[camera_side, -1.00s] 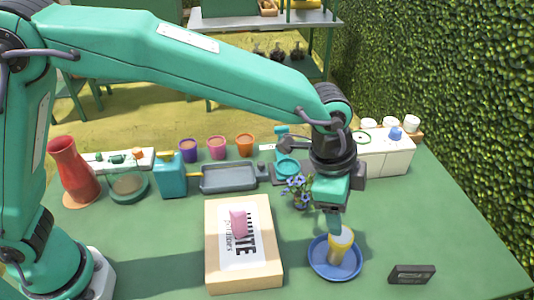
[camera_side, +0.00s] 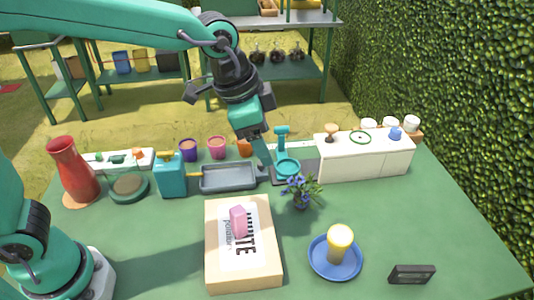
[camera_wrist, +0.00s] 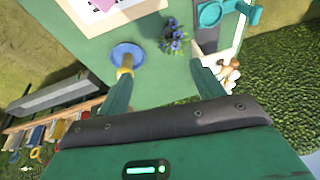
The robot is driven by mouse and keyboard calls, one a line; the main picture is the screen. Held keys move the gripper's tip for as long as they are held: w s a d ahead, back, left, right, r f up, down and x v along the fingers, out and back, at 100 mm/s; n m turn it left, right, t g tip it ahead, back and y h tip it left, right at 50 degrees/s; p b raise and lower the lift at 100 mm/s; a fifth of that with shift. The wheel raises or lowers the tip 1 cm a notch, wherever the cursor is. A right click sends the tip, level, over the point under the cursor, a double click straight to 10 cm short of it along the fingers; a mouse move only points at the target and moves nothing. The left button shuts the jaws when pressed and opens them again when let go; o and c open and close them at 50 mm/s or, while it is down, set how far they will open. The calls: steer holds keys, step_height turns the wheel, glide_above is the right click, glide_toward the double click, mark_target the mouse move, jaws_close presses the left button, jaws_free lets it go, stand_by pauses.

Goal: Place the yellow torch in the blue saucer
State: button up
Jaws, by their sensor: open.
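The yellow torch (camera_side: 340,243) stands roughly upright in the blue saucer (camera_side: 318,262), at the front right of the green table. Its broad yellow head with a pale top is uppermost. The wrist view shows the saucer (camera_wrist: 124,50) and part of the torch (camera_wrist: 125,71), partly covered by one of my fingers. My gripper (camera_side: 262,162) is open and empty, raised well behind and to the left of the saucer, apart from the torch. Both fingers of my gripper (camera_wrist: 160,85) show spread in the wrist view.
A box with a pink block (camera_side: 238,220) on it lies left of the saucer. A blue-flowered plant (camera_side: 300,190) stands behind the saucer. A dark cassette-like block (camera_side: 411,274) lies to its right. A grey tray (camera_side: 228,178) and coloured pots line the back.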

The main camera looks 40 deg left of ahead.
steer(key=s+a+n+t+y, duration=0.1)
steer(key=s+a+n, duration=0.4)
steer(key=a, duration=0.5)
steer(key=s+a+n+t, duration=0.1)
steer(key=s+a+n, duration=0.3)
steer(key=s+a, duration=0.6)
steer(key=shift+s+a+n+y, duration=0.2)
steer(key=shift+a+n+y, duration=0.2)
steer(key=shift+a, duration=0.1)
